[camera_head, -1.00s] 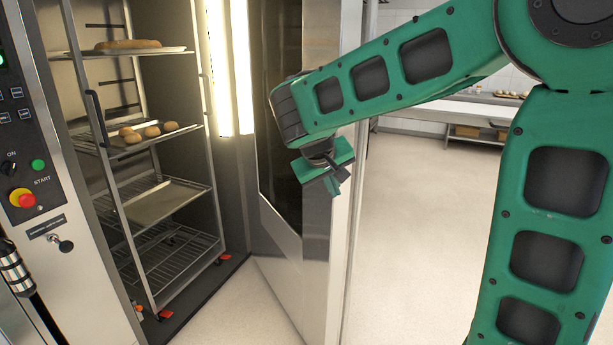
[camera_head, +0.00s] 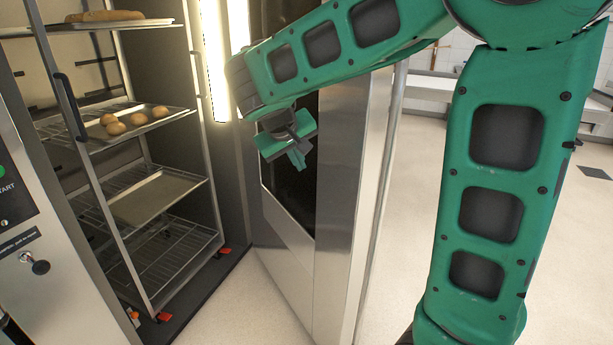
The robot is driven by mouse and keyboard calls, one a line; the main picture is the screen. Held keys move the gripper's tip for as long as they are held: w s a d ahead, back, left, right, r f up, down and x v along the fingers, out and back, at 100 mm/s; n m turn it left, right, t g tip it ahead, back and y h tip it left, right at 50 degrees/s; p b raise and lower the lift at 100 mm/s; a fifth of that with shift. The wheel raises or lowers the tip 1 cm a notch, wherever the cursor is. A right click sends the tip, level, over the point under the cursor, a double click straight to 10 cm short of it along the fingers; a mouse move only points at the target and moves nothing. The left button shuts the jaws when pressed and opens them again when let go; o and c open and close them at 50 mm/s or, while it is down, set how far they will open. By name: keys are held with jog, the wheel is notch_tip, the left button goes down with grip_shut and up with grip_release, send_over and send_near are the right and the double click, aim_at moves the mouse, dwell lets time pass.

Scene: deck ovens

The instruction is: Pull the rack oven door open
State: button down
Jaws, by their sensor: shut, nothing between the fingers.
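The rack oven door (camera_head: 341,180) stands swung open on the right of the oven opening, its steel edge facing me and its dark glass behind my gripper. A long vertical bar handle (camera_head: 384,190) runs along the door's right side. My gripper (camera_head: 297,157) is shut and empty. It shows in front of the dark glass on the inner side of the door, left of the handle. I cannot tell whether it touches the door. The rack oven (camera_head: 238,190) is open, with its lit interior in view.
A wheeled rack (camera_head: 72,110) stands inside the oven, with bread and rolls on its trays. The control panel (camera_head: 18,205) is at the left edge. Pale floor (camera_head: 425,180) lies clear right of the door. A counter (camera_head: 430,88) stands behind.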

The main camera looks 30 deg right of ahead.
jog(key=shift+d, duration=0.2)
send_near(322, 182)
jog(key=a+x, duration=0.1)
jog(key=x, duration=0.3)
jog(key=shift+d+f, duration=0.1)
jog(key=shift+d, duration=0.4)
